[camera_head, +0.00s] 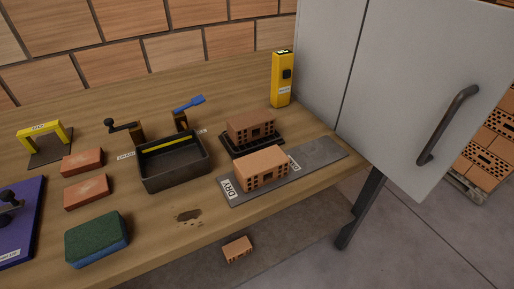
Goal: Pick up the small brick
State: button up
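Several bricks are in the head view, and I cannot tell for sure which one is the small brick. An orange brick (237,249) lies below the table's front edge, on a dark surface; it looks smallest, but it is also farther down. Two flat reddish bricks (82,161) (88,192) lie on the table at the left. A perforated orange brick (262,168) sits on a grey strip labelled "DRY", and a browner perforated brick (251,129) sits in a black tray behind it. My gripper is not in view.
A dark open box (175,172) with a crank stands mid-table. A green-blue sponge block (97,238), a purple board (18,220) and a yellow arch (45,137) are at left. A yellow device (281,80) stands beside a grey cabinet (400,90). The grey strip (322,152) is bare at its right end.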

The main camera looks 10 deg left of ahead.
aim_at(243, 128)
jog(key=i+j+u, duration=0.1)
jog(key=i, duration=0.4)
jog(key=i+j+u, duration=0.1)
jog(key=i+j, duration=0.15)
jog(key=i, duration=0.25)
jog(key=u, duration=1.35)
